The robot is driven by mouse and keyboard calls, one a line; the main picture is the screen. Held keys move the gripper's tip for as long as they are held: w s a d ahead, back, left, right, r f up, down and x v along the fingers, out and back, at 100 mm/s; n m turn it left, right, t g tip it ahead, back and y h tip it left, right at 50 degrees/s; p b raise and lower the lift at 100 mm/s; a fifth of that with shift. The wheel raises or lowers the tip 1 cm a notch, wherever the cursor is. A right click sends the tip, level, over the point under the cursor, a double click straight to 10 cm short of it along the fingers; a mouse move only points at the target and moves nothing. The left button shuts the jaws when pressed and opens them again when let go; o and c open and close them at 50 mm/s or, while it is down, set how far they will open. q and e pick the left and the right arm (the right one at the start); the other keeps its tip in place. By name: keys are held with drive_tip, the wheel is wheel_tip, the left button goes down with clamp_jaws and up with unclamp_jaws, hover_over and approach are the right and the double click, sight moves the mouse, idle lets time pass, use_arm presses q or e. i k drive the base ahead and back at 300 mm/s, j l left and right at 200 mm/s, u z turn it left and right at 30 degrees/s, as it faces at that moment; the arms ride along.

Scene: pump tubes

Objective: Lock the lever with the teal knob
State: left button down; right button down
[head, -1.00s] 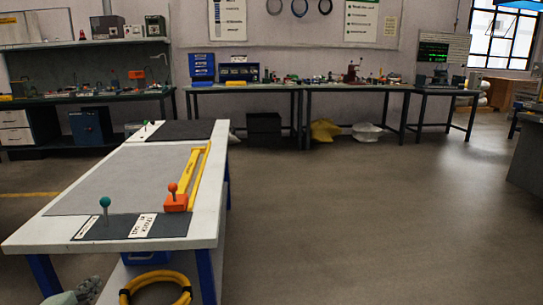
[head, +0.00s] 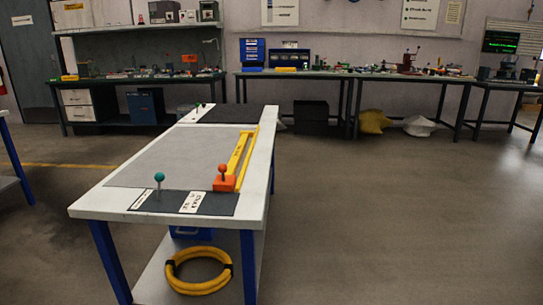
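A lever with a teal knob (head: 159,177) stands upright near the front left corner of the white-topped workbench (head: 90,208). Its thin stem rises from a dark panel (head: 223,203) with white labels (head: 192,202). A red-orange knob (head: 222,168) on an orange block (head: 224,184) stands to its right, at the near end of a yellow bar (head: 238,152). Another small teal knob (head: 197,104) shows at the far end of the bench. Neither of my grippers is in view.
A coiled yellow hose (head: 198,289) lies on the bench's lower shelf, near a blue box (head: 190,233). Open floor (head: 380,220) lies right of the bench. Cluttered workbenches line the back wall. Part of another blue-legged table (head: 18,160) is at the left edge.

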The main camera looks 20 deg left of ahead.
sight(158, 178)
drive_tip(key=u, duration=1.25)
